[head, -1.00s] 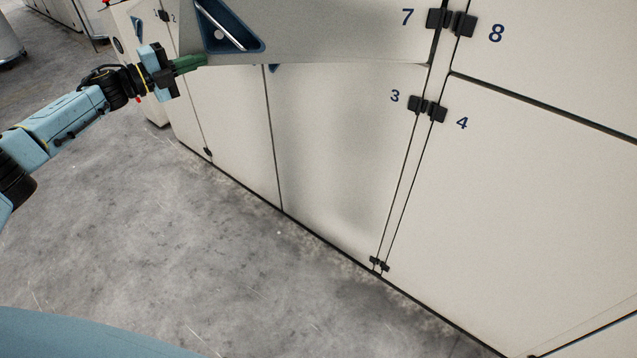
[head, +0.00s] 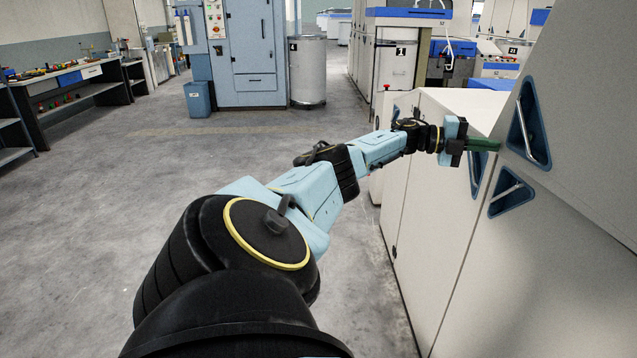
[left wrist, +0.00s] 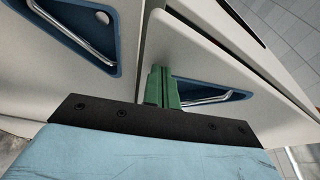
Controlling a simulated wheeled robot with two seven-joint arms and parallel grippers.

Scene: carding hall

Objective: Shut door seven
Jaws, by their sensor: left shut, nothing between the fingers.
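Door seven (head: 590,125) is the pale upper panel at the right of the head view. Its number is out of frame now. It has a blue triangular recess with a bar handle (head: 530,122) near its free edge and seems to stand slightly out from the panel below. My left gripper (head: 490,144) is shut and empty, with green fingers beside the door's free edge, left of the recess. In the left wrist view the fingers (left wrist: 162,88) lie in front of another recess (left wrist: 212,94), with a larger handle recess (left wrist: 85,38) at upper left. Whether they touch the door is unclear.
The panel below has its own blue recess (head: 512,194); another recess (head: 477,172) shows further left. A blue cabinet (head: 255,55), bin (head: 197,100) and workbench (head: 75,88) stand far back. The grey floor (head: 110,215) left of my arm is open.

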